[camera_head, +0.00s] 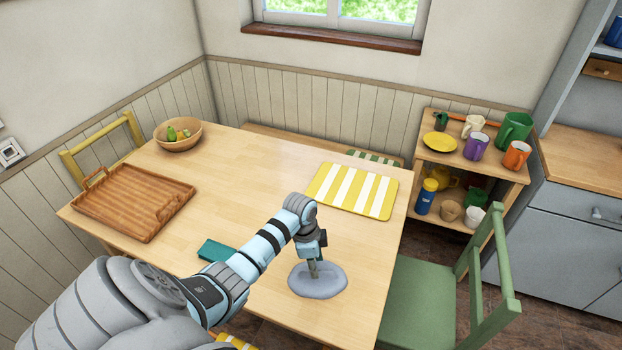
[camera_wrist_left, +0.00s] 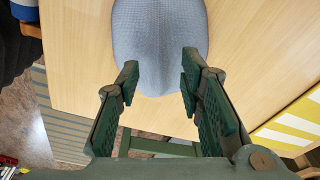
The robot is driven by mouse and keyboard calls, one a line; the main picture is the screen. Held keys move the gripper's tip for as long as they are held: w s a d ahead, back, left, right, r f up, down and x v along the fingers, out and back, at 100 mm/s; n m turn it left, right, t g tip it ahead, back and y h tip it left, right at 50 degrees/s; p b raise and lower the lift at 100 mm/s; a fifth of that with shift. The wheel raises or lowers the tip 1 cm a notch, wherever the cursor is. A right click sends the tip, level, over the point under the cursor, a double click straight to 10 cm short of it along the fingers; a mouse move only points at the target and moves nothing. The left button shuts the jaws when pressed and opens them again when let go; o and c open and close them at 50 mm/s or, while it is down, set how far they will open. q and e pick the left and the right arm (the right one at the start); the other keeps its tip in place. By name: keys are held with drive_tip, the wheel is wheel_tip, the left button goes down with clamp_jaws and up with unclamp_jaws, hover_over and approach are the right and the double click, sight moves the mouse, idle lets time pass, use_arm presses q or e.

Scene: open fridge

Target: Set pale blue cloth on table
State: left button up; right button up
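The pale blue cloth (camera_head: 325,286) lies flat in a rounded shape on the wooden table (camera_head: 250,160), near its front right edge. In the left wrist view the cloth (camera_wrist_left: 160,40) is just beyond my fingers. My left gripper (camera_head: 314,274) points down over the cloth. Its two fingers (camera_wrist_left: 160,72) are spread apart in the left wrist view, and nothing is pinched between them. I cannot tell whether the fingertips touch the cloth. My right gripper is in neither view.
A wicker tray (camera_head: 107,205) and a wooden bowl (camera_head: 187,144) stand on the table's left. A yellow-striped mat (camera_head: 322,186) lies at the right. A teal item (camera_head: 213,251) is partly behind my arm. A green chair (camera_head: 430,300) stands at the right edge. The table's middle is clear.

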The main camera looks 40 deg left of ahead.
use_arm(q)
wheel_tip(320, 180, up, 9)
drive_tip(key=a+p, duration=0.1)
drive_tip(key=shift+s, duration=0.45)
drive_tip(key=shift+s, duration=0.1)
